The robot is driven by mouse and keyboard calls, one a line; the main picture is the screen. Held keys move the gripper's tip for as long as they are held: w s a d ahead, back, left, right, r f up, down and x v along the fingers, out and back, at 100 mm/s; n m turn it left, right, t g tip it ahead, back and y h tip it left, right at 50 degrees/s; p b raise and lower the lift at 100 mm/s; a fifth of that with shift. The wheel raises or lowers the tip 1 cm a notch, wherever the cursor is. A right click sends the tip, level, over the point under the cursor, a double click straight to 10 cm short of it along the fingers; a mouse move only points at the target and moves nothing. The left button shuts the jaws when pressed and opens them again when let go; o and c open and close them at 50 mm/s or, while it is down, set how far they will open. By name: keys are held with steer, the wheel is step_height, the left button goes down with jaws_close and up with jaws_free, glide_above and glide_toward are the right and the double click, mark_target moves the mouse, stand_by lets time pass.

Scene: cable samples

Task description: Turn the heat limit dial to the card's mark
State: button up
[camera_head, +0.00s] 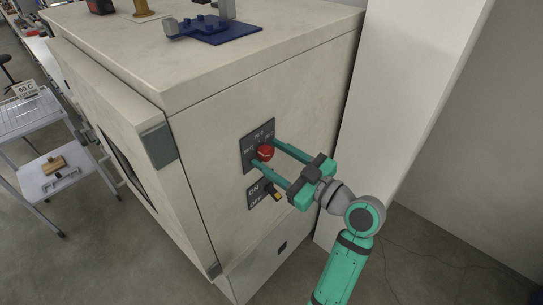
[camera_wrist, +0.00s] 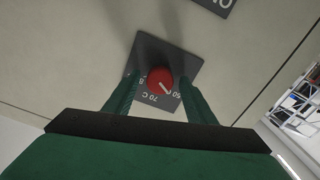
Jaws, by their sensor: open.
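The red dial (camera_head: 265,152) sits on a dark plate (camera_head: 247,160) on the side of a large cream cabinet. In the wrist view the dial (camera_wrist: 157,77) has a white pointer line towards the lower right, near the 60 marking; a 70 C marking is below. My gripper (camera_head: 266,153) is open, its two fingers reaching to either side of the dial with gaps visible in the wrist view (camera_wrist: 158,81). Whether the fingertips touch the plate is unclear. A white card (camera_head: 26,90) on the cart at the left appears to read 60 C; its lower line is too small to read.
An ON/OFF plate (camera_head: 254,199) with a yellow-tipped switch (camera_head: 275,195) is just below the dial, near my gripper. A white column (camera_head: 395,100) stands right of the cabinet (camera_head: 215,120). A blue-based stand (camera_head: 228,37) is on the cabinet's top.

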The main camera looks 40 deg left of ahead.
steer(key=shift+a, duration=0.2)
steer(key=shift+c, duration=0.3)
steer(key=c, duration=1)
